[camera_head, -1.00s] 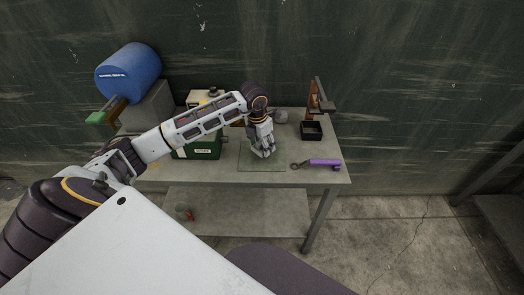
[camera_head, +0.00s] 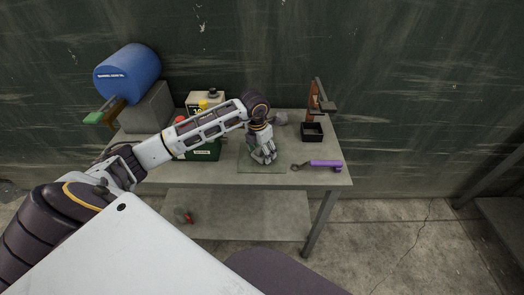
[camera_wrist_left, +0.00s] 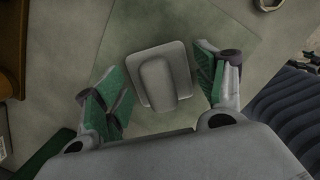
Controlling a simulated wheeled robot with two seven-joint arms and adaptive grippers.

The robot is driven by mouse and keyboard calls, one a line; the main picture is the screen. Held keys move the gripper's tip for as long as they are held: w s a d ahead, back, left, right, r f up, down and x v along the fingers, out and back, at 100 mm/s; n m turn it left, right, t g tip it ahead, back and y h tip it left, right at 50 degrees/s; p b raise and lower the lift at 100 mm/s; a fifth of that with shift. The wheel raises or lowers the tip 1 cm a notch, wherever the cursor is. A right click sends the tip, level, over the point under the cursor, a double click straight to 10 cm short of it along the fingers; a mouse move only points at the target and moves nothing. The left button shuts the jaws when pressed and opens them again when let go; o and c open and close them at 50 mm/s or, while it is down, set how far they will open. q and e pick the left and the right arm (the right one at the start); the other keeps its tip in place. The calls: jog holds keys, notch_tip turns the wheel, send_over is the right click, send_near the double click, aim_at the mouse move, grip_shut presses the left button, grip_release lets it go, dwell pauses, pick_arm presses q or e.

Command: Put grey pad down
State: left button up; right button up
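The grey pad (camera_wrist_left: 160,78) lies on a thin, greenish see-through square sheet (camera_wrist_left: 235,28) in the left wrist view. My left gripper (camera_wrist_left: 160,84) is open, with one green-lined finger on each side of the pad. Gaps show between the pad and both fingers, narrower on the right. In the head view my left gripper (camera_head: 263,158) points down over the sheet (camera_head: 262,170) on the workbench; the pad is hidden there behind the fingers. My right gripper is not in view.
On the workbench (camera_head: 225,176), a purple-handled tool (camera_head: 323,164) lies right of the sheet. Behind it stand a black open box (camera_head: 312,132) and an upright stand (camera_head: 320,98). A green box (camera_head: 206,153) and a blue drum (camera_head: 127,73) are left. A wall closes the back.

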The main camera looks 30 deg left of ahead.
aim_at(259, 150)
pick_arm(q)
jog(key=shift+r, duration=0.1)
dwell(0.4)
jog(key=r, duration=0.4)
jog(key=s+r, duration=0.1)
jog(key=r, duration=0.7)
jog(key=shift+s+a, duration=0.15)
jog(key=shift+s, duration=0.25)
dwell(0.3)
